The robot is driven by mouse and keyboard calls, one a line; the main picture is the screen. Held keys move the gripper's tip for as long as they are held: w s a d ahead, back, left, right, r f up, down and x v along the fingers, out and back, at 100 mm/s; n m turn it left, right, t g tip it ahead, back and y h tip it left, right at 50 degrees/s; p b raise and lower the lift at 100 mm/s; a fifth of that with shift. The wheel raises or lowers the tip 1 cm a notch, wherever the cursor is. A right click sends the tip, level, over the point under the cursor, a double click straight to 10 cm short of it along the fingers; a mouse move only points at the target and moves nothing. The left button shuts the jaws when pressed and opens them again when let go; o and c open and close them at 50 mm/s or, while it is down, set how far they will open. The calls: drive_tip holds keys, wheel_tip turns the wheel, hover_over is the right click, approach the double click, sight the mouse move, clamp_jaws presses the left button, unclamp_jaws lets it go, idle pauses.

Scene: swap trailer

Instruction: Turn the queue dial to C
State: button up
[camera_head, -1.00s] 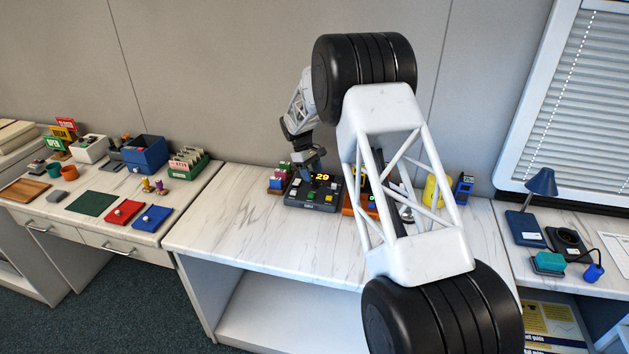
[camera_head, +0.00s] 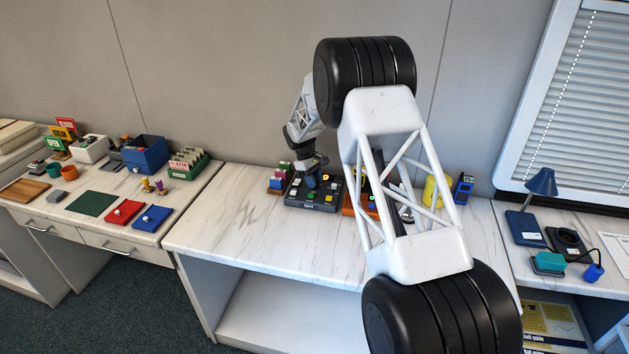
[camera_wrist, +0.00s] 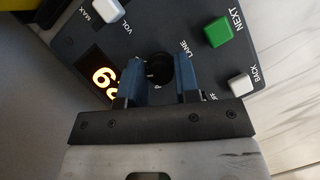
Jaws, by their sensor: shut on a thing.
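The dark console (camera_head: 325,206) stands on the middle marble counter. In the wrist view its face (camera_wrist: 165,22) carries a black round dial (camera_wrist: 158,70) by the lettering LANE. My gripper (camera_wrist: 156,74) has its two blue fingers on either side of this dial and is shut on it. The pointer and the letters around the dial are mostly hidden or too small to read. In the head view my gripper (camera_head: 311,181) is over the console and covers part of its display.
The wrist view shows a lit orange display (camera_wrist: 104,80), a green NEXT button (camera_wrist: 218,30), a white BACK button (camera_wrist: 239,83) and a white VOL slider knob (camera_wrist: 108,11) close around the dial. An orange device (camera_head: 358,210) stands right of the console. The counter front (camera_head: 260,240) is clear.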

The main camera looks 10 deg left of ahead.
drive_tip(key=shift+w+m+g+y, duration=0.1)
drive_tip(key=shift+m+g+y, duration=0.5)
drive_tip(key=shift+m, duration=1.5)
drive_tip(key=o, duration=0.9)
drive_tip(key=shift+c, duration=0.2)
drive_tip(key=v, duration=0.7)
drive_tip(key=shift+w+a+r, duration=0.15)
drive_tip(key=shift+r, duration=0.15)
